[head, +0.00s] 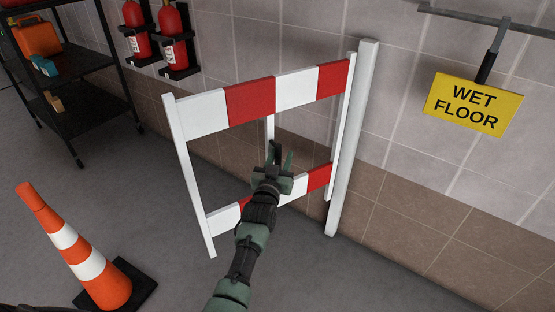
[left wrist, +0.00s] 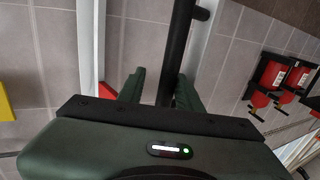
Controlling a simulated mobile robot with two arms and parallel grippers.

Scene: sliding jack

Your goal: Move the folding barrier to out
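The folding barrier (head: 250,97) is a white frame with red and white striped rails at top and bottom. It stands out from the tiled wall, its right end beside a pale upright post (head: 350,145). My left gripper (head: 279,158) is in front of the opening between the rails, overlapping the lower rail in the picture. In the left wrist view its two green fingers (left wrist: 160,88) are apart, with a dark bar between them in the picture; I cannot tell whether they touch it. A white upright (left wrist: 91,45) shows left of them. My right gripper is not in view.
An orange traffic cone (head: 85,255) stands at lower left. A black shelf (head: 75,75) is at upper left, with red fire extinguishers (head: 174,40) on the wall. A yellow wet floor sign (head: 474,103) hangs at right.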

